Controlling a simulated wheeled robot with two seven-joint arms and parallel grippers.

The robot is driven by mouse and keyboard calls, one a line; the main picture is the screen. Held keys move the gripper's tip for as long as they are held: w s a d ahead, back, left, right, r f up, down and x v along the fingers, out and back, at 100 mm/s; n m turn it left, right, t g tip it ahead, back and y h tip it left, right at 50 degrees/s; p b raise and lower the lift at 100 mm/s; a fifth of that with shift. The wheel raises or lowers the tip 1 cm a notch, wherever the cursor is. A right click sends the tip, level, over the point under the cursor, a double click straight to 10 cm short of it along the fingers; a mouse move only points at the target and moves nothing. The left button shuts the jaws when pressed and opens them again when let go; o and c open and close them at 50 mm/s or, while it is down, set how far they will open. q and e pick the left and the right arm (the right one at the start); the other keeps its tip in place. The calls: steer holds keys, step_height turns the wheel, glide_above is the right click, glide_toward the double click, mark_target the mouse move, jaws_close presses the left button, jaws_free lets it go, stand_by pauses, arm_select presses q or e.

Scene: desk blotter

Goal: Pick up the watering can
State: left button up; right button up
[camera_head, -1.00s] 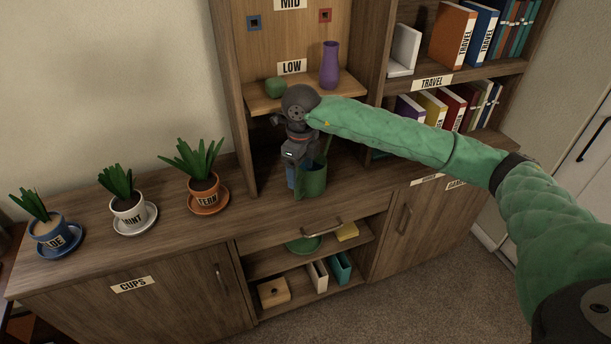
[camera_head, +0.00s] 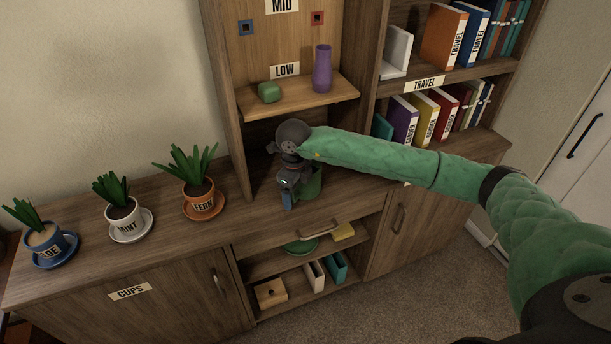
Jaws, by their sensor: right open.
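The green watering can (camera_head: 311,184) stands on the cabinet top inside the open bay below the low shelf. My right gripper (camera_head: 287,201) points down at its left front side and hides part of it. The gripper's jaws are open, and a blue part shows at their lower end. Whether a finger touches the can, I cannot tell. The can's handle and spout are not clearly visible behind my wrist. My left gripper is not in view.
Potted plants labelled FERN (camera_head: 198,190) and MINT (camera_head: 123,214) stand on saucers to the left. The low shelf (camera_head: 300,98) above carries a purple vase (camera_head: 322,68) and a green block (camera_head: 269,92). A bay upright (camera_head: 228,120) stands left of the gripper.

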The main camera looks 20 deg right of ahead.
steer(key=c, duration=1.6)
jaws_close()
